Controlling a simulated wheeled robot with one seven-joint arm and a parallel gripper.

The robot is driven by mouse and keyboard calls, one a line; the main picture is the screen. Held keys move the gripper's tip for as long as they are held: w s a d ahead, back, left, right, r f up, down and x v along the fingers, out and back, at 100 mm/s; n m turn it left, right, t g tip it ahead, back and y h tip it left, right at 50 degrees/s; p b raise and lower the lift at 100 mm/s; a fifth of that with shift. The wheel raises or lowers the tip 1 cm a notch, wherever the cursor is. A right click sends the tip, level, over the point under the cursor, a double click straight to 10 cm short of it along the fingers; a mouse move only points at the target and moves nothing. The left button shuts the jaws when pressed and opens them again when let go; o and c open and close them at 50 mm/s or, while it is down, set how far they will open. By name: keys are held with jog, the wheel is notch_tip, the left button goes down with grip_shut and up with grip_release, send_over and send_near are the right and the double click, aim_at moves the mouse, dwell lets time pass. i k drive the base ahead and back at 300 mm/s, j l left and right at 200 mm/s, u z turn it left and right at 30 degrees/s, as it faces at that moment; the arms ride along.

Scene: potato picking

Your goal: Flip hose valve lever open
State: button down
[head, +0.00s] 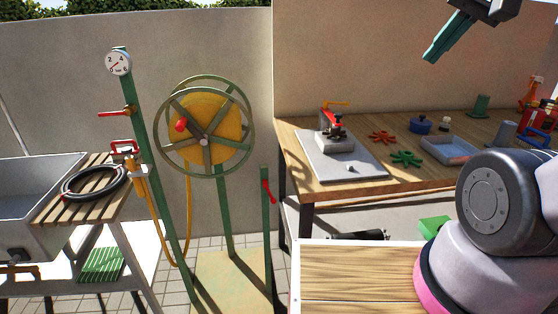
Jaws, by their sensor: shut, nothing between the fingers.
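A red lever (115,113) sits on the leaning green post (152,168), below a round pressure gauge (118,62). The lever points left, about level, across the post. Its valve body is too small to make out clearly. A hose reel (204,128) with green rims and a yellow drum stands right of the post. A yellow hose (188,225) hangs from it in a loop to an orange nozzle (135,178). My gripper (432,54) is high at the upper right, above the workbench, far from the lever. Its teal fingers are together and empty.
A second red lever (268,191) is on a short green post. The wooden workbench (300,150) holds several tools and parts. A wall closes off the back.

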aim_at(127, 112)
jog(key=u, duration=1.6)
jog(key=i+j, duration=0.1)
jog(key=i, duration=0.85)
